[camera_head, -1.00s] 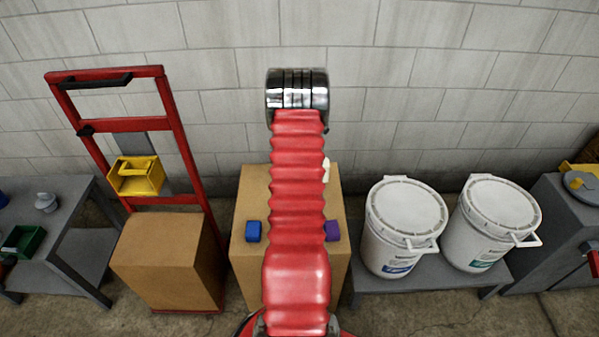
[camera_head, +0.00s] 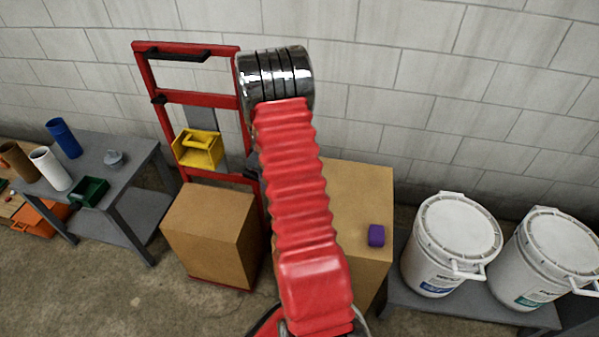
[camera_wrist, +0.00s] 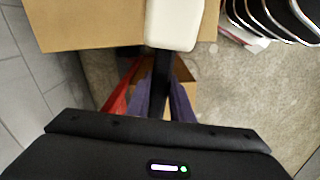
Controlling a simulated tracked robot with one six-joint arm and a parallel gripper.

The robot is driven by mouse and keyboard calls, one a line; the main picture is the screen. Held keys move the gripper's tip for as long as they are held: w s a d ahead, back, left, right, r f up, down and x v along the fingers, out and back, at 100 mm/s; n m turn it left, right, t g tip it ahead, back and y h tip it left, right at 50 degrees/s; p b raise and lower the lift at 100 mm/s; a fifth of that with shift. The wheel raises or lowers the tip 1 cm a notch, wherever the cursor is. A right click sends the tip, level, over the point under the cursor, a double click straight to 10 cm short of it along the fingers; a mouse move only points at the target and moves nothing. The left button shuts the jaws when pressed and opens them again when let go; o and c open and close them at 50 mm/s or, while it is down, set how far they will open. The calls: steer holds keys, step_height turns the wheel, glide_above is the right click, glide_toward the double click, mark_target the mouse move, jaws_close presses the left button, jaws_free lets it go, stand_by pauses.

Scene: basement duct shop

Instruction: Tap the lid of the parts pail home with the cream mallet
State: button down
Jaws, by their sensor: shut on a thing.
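My gripper (camera_wrist: 161,98) is shut on the dark handle of the cream mallet. The mallet's cream head (camera_wrist: 173,24) shows at the top of the wrist view, beyond the jaws. In the head view my red arm hides the mallet and most of the gripper. Two white lidded pails stand side by side at the right of the head view: one with a blue label (camera_head: 448,245) and one with a green label (camera_head: 545,262). Which one is the parts pail I cannot tell. A lid (camera_head: 460,226) lies on the blue-labelled pail; how firmly it sits I cannot tell. The mallet is apart from both.
The pails stand on a low grey bench (camera_head: 500,313). A red hand truck (camera_head: 165,95) holds another carton (camera_head: 212,235). A grey table (camera_head: 125,178) is further left.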

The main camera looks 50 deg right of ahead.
steer(key=w+a+r+m, duration=0.1)
steer(key=w+a+m, duration=0.2)
steer(key=a, duration=3.2)
steer(key=shift+a, duration=0.35)
steer(key=shift+s, duration=0.15)
